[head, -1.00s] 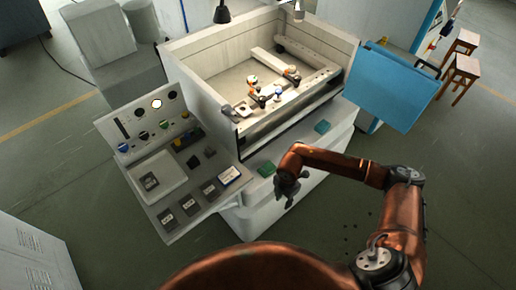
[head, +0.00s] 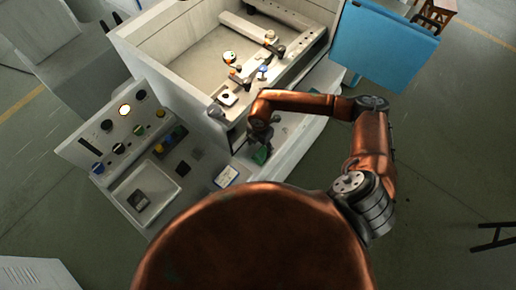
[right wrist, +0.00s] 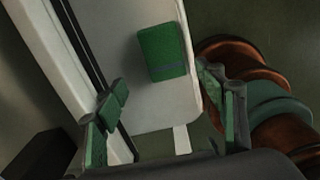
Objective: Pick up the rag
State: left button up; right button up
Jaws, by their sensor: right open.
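A flat green rectangular cloth with a dark stripe, which looks like the rag, lies on the pale machine ledge in the right wrist view (right wrist: 163,50). In the head view a green patch (head: 261,156) shows on the ledge just below my right gripper (head: 260,138). In the right wrist view my right gripper (right wrist: 160,82) is open, its green-padded fingers apart, with the cloth ahead of the gap between them and nothing held. My left gripper is not in view.
The machine's open tank (head: 190,65) with clamps and small parts stands behind the ledge. A control panel (head: 120,135) with knobs is at left. A blue door (head: 385,45) is at upper right.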

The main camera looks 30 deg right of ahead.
aim_at(261, 155)
jog(key=f, duration=0.4)
jog(key=shift+s+d, duration=0.25)
jog(key=shift+s, duration=0.1)
notch_tip(261, 155, down, 2)
jog(key=shift+f, duration=0.2)
jog(key=c, duration=0.7)
jog(key=shift+c, duration=2.3)
jog(key=shift+r, duration=0.15)
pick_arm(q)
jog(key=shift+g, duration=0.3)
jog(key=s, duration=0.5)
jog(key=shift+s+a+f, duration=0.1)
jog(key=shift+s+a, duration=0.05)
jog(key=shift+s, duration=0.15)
pick_arm(e)
notch_tip(261, 155, up, 10)
